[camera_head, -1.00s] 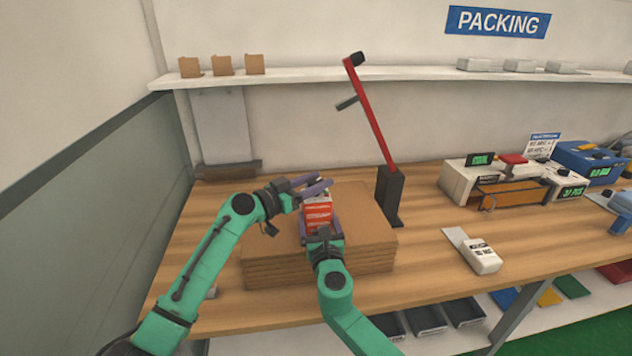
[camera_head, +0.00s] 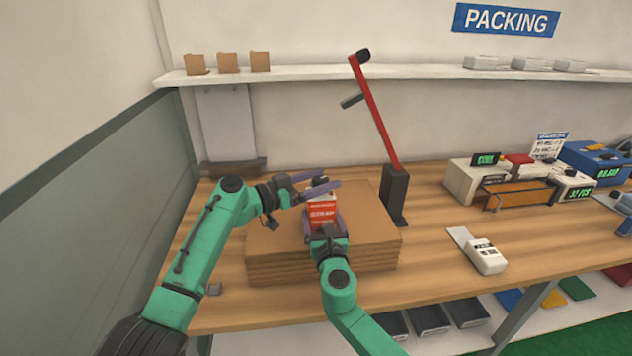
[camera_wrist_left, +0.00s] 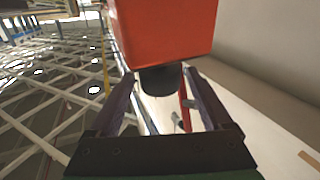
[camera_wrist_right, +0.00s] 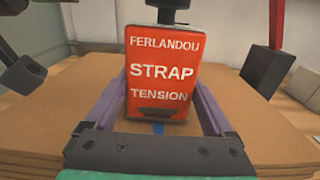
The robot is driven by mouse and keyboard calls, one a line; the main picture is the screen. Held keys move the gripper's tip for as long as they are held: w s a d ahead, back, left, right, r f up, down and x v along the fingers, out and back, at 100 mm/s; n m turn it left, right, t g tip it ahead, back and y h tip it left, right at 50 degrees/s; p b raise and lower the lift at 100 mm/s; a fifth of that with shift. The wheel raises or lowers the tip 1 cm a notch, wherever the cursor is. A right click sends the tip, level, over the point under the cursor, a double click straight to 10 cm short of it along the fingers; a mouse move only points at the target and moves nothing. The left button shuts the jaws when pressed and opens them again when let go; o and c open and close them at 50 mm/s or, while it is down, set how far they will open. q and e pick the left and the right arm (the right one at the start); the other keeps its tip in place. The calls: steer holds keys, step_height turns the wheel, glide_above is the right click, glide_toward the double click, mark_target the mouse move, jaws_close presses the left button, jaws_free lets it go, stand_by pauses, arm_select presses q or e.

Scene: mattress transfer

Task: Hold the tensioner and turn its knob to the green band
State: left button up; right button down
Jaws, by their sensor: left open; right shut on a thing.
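The tensioner (camera_head: 322,216) is a red box with white lettering, standing upright above the cardboard stack. In the right wrist view its front (camera_wrist_right: 165,72) reads "FERLANDOU STRAP TENSION". My right gripper (camera_head: 326,228) is shut on its lower sides. Its dark knob (camera_wrist_right: 170,5) is on top, partly cut off by the frame edge. My left gripper (camera_head: 325,187) is open at the tensioner's top. In the left wrist view the knob (camera_wrist_left: 160,80) lies between the open fingers, with gaps on both sides. I cannot see the green band in any view.
The flat cardboard stack (camera_head: 365,235) lies under the tensioner on the wooden bench (camera_head: 440,205). A black stand (camera_head: 396,192) with a tall red lever (camera_head: 375,115) is just right of the stack. A white handheld device (camera_head: 484,256) and electronic boxes (camera_head: 590,160) are further right.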

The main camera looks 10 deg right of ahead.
arm_select(q)
steer(key=v, duration=1.2)
